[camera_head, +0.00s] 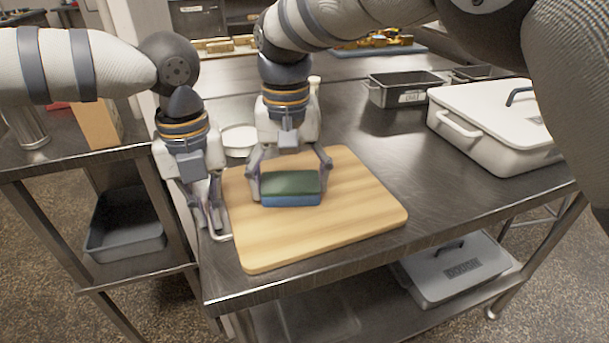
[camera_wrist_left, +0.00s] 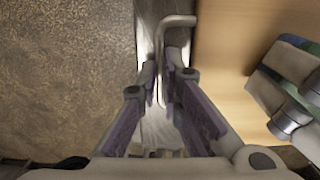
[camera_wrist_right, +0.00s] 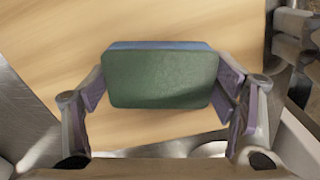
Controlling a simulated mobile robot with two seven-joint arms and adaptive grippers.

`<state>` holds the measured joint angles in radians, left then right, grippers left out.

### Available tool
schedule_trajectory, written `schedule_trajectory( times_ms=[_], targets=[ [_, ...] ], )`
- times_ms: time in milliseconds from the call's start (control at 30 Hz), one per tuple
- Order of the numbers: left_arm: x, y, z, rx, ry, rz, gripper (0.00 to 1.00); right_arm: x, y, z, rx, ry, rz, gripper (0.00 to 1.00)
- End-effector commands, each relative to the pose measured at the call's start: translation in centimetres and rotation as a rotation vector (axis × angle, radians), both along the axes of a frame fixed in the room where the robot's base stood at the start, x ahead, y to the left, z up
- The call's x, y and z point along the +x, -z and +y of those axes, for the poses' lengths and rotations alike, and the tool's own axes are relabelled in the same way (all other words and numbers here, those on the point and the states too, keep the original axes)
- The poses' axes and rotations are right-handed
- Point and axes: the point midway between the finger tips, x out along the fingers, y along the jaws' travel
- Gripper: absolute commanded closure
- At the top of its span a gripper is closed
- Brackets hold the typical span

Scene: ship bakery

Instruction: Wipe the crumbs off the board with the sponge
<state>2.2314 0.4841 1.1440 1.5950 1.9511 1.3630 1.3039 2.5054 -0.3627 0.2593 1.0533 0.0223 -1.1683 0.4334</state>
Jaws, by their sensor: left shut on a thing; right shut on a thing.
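The sponge (camera_head: 291,186), green on top and blue below, is on the wooden board (camera_head: 340,222), towards its left-middle part. My right gripper (camera_head: 289,178) is shut on the sponge from both sides; the right wrist view shows the sponge's green face (camera_wrist_right: 160,80) between the fingers. My left gripper (camera_head: 208,218) is at the board's left edge. It is shut on a thin bent metal bar (camera_wrist_left: 178,20), whose bent end reaches to the board's edge. I can make out no crumbs on the board; the area behind the sponge and right gripper is partly hidden.
A white lidded container (camera_head: 495,120) and a dark metal pan (camera_head: 400,90) stand on the steel table to the right. A white round dish (camera_head: 238,138) is behind the board. The table (camera_head: 440,200) is clear right of the board.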

Motion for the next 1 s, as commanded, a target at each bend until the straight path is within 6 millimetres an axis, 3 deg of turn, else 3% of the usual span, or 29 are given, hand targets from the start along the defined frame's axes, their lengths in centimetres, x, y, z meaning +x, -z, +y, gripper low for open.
schedule_trajectory(
  times_ms=[467, 1000],
  targets=[
    [0.1, -0.1, -0.2, -0.005, 0.002, -0.004, 1.0, -1.1, 0.1, 3.5, 0.003, -0.002, 0.007, 0.44],
    [0.1, -0.1, 0.0, -0.001, 0.001, -0.003, 1.0, 0.0, 0.1, -0.2, 0.0, 0.001, 0.006, 0.44]
  ],
)
